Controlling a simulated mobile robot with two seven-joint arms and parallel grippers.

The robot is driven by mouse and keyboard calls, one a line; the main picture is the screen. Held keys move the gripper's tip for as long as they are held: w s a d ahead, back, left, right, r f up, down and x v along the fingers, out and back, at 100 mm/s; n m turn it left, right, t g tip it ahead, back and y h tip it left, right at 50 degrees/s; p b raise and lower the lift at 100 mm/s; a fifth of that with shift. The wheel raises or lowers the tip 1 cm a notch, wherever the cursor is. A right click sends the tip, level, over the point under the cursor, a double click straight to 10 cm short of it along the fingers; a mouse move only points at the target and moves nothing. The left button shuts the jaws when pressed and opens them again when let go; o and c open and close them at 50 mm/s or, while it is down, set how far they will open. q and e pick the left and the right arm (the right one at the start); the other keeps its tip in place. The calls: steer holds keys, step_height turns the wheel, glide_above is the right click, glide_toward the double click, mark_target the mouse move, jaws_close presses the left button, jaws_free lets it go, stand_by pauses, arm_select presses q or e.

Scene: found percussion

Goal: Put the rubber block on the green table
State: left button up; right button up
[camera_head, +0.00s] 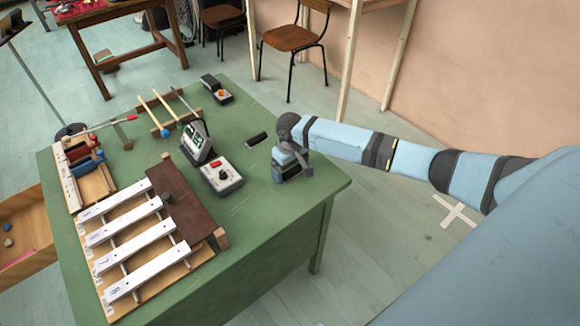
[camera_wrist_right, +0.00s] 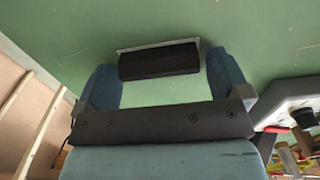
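A small black block (camera_head: 257,138), which looks like the rubber block, lies on the green table (camera_head: 262,213) near its far right part. My right gripper (camera_head: 284,172) is low over the table, just right of and nearer than that block. In the right wrist view, a black block (camera_wrist_right: 158,61) with a thin light edge behind it shows between and just beyond the two blue fingertips. The fingers stand apart, with a gap at the right side of the block. I cannot tell how high the fingertips are above the table. My left gripper is out of view.
A grey meter box (camera_head: 222,175) stands left of the gripper. A bar instrument (camera_head: 140,235) with a brown board (camera_head: 180,205) fills the table's left front. A small box with an orange knob (camera_head: 217,90) stands at the back. The right front corner is clear.

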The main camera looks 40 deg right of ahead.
steer(key=shift+r, duration=0.15)
step_height(320, 180, up, 12)
steer(key=p, duration=0.1)
stand_by(0.5)
stand_by(0.5)
